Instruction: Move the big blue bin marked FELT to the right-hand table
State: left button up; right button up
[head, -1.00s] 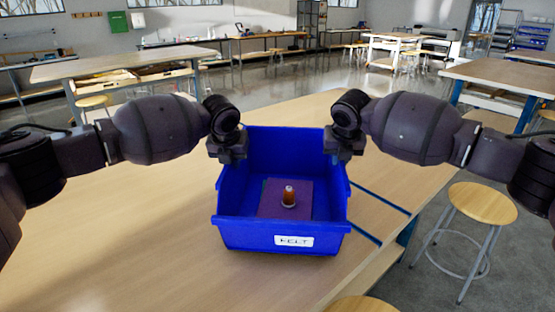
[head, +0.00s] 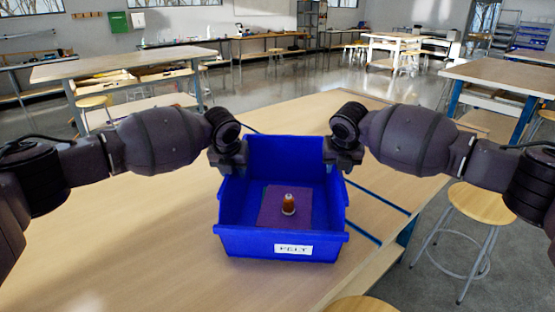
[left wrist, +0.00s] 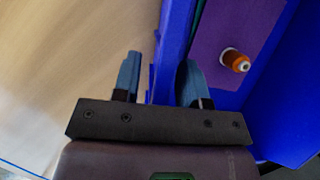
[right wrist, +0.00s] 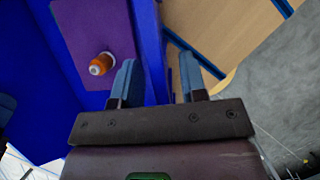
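The big blue bin (head: 240,240) with a white FELT label (head: 293,249) is over the near wooden table (head: 120,230); I cannot tell whether its base touches the top. A purple sheet and an orange spool with a white top (head: 288,204) are inside. My left gripper (head: 232,160) is at its left rim, my right gripper (head: 343,158) at its right rim. Each has one finger inside and one outside the wall, as the left wrist view (left wrist: 162,75) and right wrist view (right wrist: 158,78) show.
Another wooden table (head: 505,75) stands at the right, beyond a floor gap. A round stool (head: 482,204) stands close to the near table's right edge, and another seat (head: 362,305) shows at the bottom. A further table (head: 125,65) is at the back left.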

pick_arm(q)
jog(key=shift+r, duration=0.1)
jog(key=v, duration=1.1)
jog(key=shift+s+r, duration=0.1)
jog(key=shift+r, duration=0.25)
pick_arm(e)
jog(key=shift+s+r, duration=0.1)
jog(key=shift+r, duration=0.35)
jog(key=v, duration=1.1)
pick_arm(q)
jog(key=shift+s, duration=0.15)
pick_arm(e)
jog(key=shift+s, duration=0.15)
